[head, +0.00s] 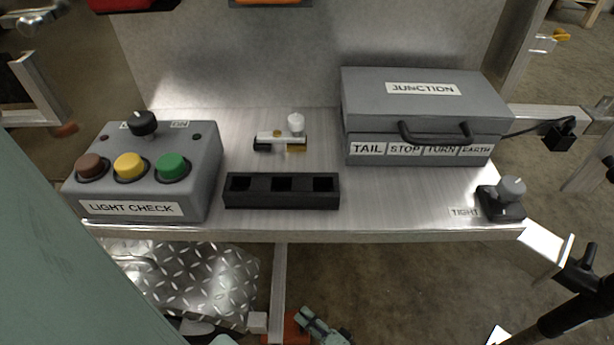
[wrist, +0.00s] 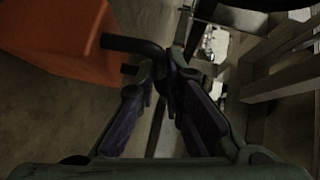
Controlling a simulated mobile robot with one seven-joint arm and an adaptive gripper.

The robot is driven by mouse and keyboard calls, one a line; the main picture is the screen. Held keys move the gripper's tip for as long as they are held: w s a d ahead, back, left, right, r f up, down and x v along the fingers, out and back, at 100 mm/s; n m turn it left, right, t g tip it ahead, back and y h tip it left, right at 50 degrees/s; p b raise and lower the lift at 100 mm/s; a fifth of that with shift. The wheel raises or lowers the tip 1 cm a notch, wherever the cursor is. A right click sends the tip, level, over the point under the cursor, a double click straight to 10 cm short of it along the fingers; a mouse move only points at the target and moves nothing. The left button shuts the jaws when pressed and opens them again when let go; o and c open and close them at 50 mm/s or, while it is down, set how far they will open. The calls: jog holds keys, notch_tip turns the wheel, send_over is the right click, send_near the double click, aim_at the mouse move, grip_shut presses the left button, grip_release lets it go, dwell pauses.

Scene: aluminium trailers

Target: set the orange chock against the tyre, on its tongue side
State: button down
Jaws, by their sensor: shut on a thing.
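The orange chock (wrist: 55,38) fills the upper left of the wrist view, with a black bar handle (wrist: 128,44) reaching right from it. My gripper (wrist: 160,78) is shut on this handle, and the chock hangs to the left of the fingers. In the head view my gripper (head: 308,320) shows small at the bottom edge, below the bench, with part of the orange chock (head: 294,328) beside it. A dark curved shape at the top right of the wrist view may be the tyre; I cannot tell. Contact between chock and tyre does not show.
A metal bench (head: 360,222) hides much of the floor. It carries a light check box (head: 140,205), a black slotted block (head: 282,205), a junction box (head: 420,95) and a knob (head: 511,188). A tread plate (head: 200,280) lies below. Metal rails (wrist: 285,75) stand right of my gripper.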

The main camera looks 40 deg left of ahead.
jog(key=c, duration=1.7)
grip_release()
